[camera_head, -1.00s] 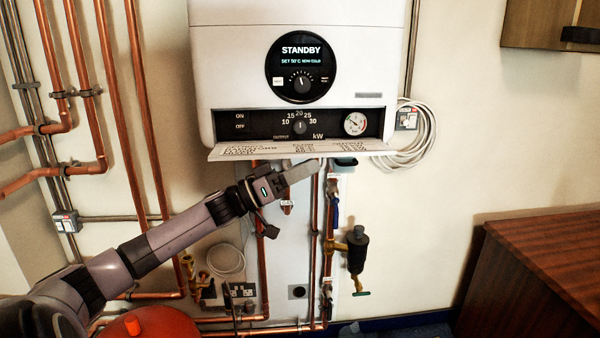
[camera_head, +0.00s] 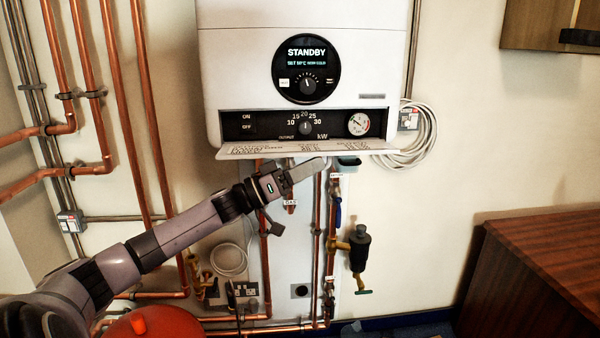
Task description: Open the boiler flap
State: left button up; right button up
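The white boiler (camera_head: 240,60) hangs on the wall with a round display reading STANDBY. Its flap (camera_head: 300,149) is folded down and out below the dark control panel (camera_head: 265,125), with printed text on its upper face. The panel's ON/OFF marks, output knob and pressure gauge are exposed. My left gripper (camera_head: 322,163) is just under the flap, its finger pointing right and slightly up. Whether it touches the flap I cannot tell. Only one finger shows clearly, so its opening cannot be judged. My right gripper is not in view.
Copper pipes (camera_head: 145,110) run up the wall at left and below the boiler. A brass valve with a black body (camera_head: 358,248) sticks out at lower right. A red vessel (camera_head: 155,325) is at the bottom. A wooden cabinet (camera_head: 540,270) stands at right.

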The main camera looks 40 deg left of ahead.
pick_arm(q)
jog(key=b+v, duration=0.1)
jog(key=v, duration=0.6)
dwell(0.3)
jog(key=p+v, duration=0.4)
jog(key=v, duration=0.4)
jog(key=shift+a+f, duration=0.15)
jog(key=shift+a, duration=0.15)
dwell(0.6)
jog(key=shift+w, duration=0.15)
